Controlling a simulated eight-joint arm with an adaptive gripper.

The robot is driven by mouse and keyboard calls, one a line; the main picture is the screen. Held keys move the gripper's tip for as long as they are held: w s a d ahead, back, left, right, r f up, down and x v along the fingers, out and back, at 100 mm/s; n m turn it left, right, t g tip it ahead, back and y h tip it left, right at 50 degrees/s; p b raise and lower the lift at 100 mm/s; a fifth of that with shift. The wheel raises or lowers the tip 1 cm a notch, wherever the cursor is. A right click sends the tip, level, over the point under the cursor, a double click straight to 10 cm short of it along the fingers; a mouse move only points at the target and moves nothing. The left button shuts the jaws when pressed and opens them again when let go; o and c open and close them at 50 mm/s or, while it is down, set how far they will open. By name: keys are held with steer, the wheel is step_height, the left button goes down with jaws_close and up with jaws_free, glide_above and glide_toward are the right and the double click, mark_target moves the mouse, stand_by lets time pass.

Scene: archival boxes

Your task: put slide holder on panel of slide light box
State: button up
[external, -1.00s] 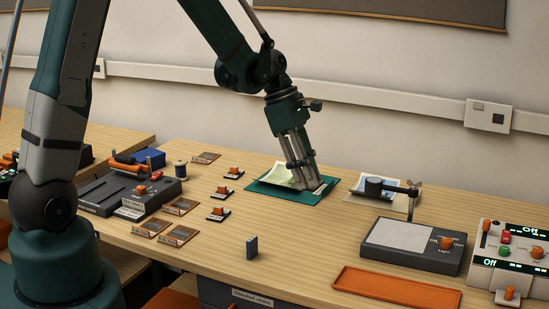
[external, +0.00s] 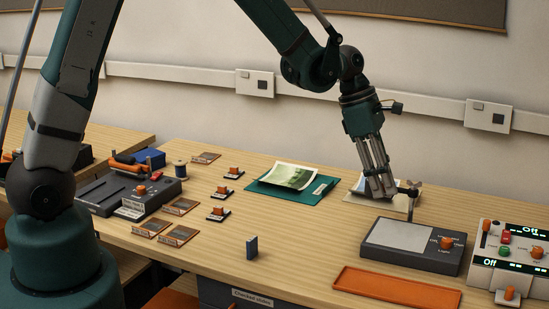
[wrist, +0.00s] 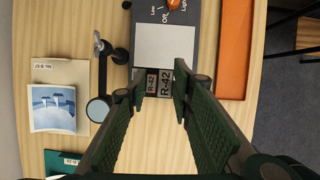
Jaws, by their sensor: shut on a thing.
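The slide light box (external: 408,258) stands at the right of the table, dark grey with a pale panel (external: 405,234) and an orange knob; the panel also shows at the top of the wrist view (wrist: 165,48). My gripper (external: 385,196) is above the table, just behind and left of the light box. In the wrist view its fingers (wrist: 160,86) are closed on a small slide holder (wrist: 165,84) labelled R-42, which appears just short of the panel's near edge. The holder cannot be made out in the external view.
A magnifier stand (wrist: 103,75) is close beside my gripper, left of the light box in the wrist view. An orange tray (external: 395,289) lies in front of the light box. A green folder with a photo (external: 288,177) and several slides (external: 180,207) lie to the left.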

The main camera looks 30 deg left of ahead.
glide_above(405, 238)
steer(key=a, duration=0.2)
steer(key=shift+d+r+p, duration=0.2)
steer(key=shift+r+p, duration=0.1)
steer(key=shift+r, duration=0.15)
steer(key=shift+f+b, duration=0.3)
steer(key=shift+f, duration=2.85)
steer(key=shift+f, duration=1.85)
steer(key=shift+f+b, duration=0.15)
steer(key=shift+b, duration=0.2)
steer(key=o, duration=0.4)
steer(key=shift+c, duration=0.2)
steer(key=o, duration=0.4)
